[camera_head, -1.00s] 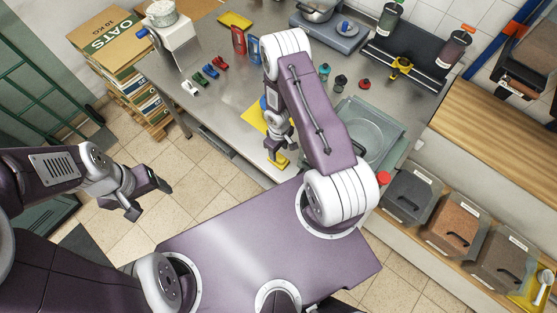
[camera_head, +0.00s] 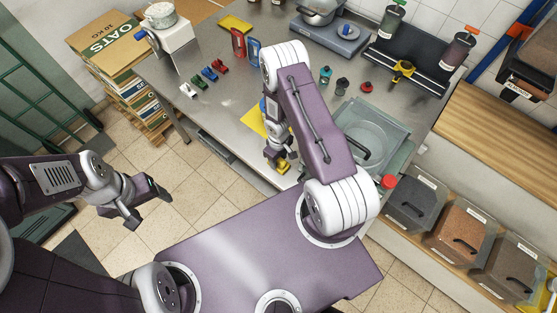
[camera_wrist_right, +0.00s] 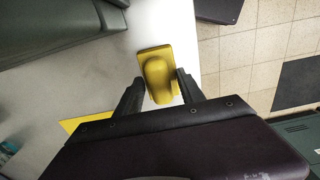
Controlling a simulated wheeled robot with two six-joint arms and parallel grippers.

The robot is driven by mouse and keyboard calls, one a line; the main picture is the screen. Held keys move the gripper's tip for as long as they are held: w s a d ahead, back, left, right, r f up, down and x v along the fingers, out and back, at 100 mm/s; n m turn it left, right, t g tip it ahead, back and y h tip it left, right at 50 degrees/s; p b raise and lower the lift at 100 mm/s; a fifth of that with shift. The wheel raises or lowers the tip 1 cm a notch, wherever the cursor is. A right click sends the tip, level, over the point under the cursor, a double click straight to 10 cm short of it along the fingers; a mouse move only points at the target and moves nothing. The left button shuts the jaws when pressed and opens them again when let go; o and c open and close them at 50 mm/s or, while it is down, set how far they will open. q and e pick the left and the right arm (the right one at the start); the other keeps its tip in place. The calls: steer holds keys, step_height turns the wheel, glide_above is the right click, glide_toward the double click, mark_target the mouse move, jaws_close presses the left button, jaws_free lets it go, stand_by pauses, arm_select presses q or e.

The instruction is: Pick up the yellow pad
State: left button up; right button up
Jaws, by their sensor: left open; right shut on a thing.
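The yellow pad (camera_wrist_right: 157,70), a flat block with a rounded grip on top, shows between the fingers of my right gripper (camera_wrist_right: 160,80) in the right wrist view, close to the counter's edge. My right gripper is shut on it. In the head view the pad (camera_head: 282,167) shows below my right gripper (camera_head: 277,156), at the front edge of the steel counter; my arm partly hides the area. I cannot tell whether it touches the counter. My left gripper (camera_head: 150,203) is open and empty over the floor at the left.
A flat yellow sheet (camera_head: 252,121) lies on the steel counter (camera_head: 215,115) beside my right arm. A clear tub (camera_head: 372,130) stands to the right. Small coloured clips (camera_head: 209,73) and a blue packet (camera_head: 254,52) stand farther back. Lidded bins (camera_head: 412,203) line the right.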

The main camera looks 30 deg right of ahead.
step_height(320, 180, up, 10)
steer(key=p, duration=0.9)
steer(key=shift+f, duration=0.1)
